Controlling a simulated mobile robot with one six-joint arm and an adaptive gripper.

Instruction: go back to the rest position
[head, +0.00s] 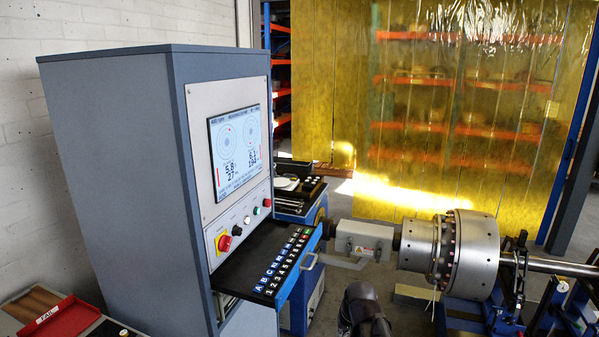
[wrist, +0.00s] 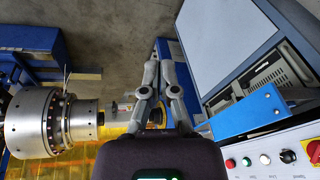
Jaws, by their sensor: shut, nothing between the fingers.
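My gripper (wrist: 158,62) shows in the wrist view, with its grey fingers together and nothing between them. It is in the air, between the rotor on the left and the control cabinet on the right. A dark rounded part of my arm shows at the bottom middle of the head view; the fingers cannot be made out there. The silver rotor (head: 478,250) lies on its shaft on the balancing machine, and it also shows in the wrist view (wrist: 32,122).
The grey-blue control cabinet (head: 115,180) stands at the left, with a lit screen (head: 237,150) and buttons. A drawer (head: 268,268) with lettered and numbered labels sticks out from it. A red tray (head: 62,320) lies at the lower left. A yellow curtain (head: 340,70) hangs behind.

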